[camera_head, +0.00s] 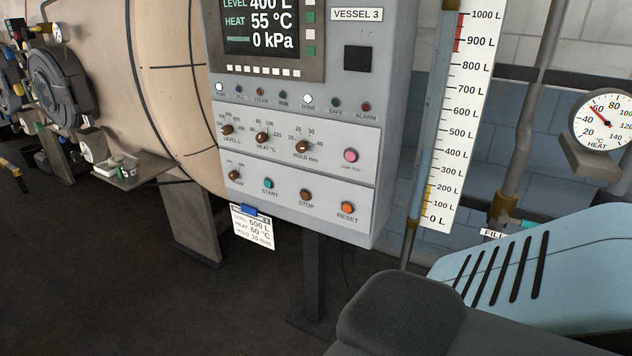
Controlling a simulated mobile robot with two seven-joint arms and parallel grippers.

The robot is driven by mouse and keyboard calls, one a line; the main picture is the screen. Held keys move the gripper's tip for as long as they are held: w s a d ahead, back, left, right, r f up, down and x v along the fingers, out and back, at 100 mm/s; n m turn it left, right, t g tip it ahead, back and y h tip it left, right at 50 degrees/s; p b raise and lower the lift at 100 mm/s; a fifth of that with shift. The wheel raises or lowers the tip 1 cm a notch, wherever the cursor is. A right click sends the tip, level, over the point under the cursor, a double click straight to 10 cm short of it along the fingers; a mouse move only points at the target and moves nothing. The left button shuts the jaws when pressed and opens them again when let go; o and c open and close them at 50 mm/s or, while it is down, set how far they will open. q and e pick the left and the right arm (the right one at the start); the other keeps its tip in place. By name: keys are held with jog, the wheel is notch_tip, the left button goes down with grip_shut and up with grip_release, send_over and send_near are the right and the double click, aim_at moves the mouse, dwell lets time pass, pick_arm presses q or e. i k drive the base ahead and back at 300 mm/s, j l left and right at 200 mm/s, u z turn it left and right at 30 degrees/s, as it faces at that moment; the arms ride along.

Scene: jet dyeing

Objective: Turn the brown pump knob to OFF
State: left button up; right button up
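A small brown knob (234,175) sits at the left end of the lower row on the grey control panel (330,203). It matches the place of a pump knob, but its small labels are too blurred to read and I cannot tell its setting. Above it are three other brown knobs: the level knob (227,130), the heat knob (262,137) and the hold knob (302,147). Neither of my grippers is in view, and nothing covers the knobs.
Start (268,184), stop (305,195) and reset (347,208) buttons share the lower row. A white card (252,228) hangs below the panel. A level scale (463,120) and a heat gauge (604,120) stand to the right. The space before the panel looks clear.

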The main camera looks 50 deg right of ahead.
aim_at(234, 175)
jog(key=z, duration=1.4)
